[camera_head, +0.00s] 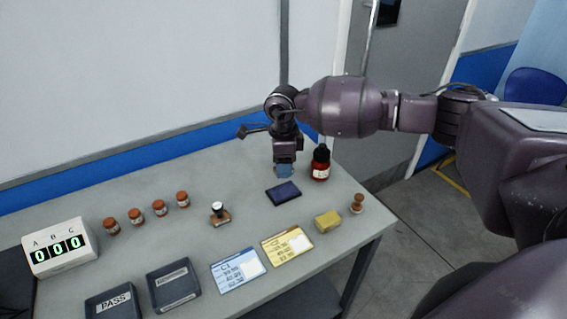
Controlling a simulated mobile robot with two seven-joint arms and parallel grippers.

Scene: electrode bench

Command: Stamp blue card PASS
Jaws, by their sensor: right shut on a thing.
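The blue card (238,271), marked C1, lies flat at the front middle of the table, with printed lines and a pale blank patch. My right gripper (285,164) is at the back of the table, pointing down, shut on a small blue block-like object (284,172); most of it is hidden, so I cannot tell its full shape. The dark ink pad (283,194) lies just in front of it. A brown-handled stamp (357,204) stands at the right edge. My left gripper is out of view.
A yellow card (287,246) lies right of the blue one, beside a yellow block (327,222). A red bottle (320,166) stands close right of my gripper. A PASS tray (115,302), another tray (174,285), several small jars (135,217) and a counter (59,247) are left.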

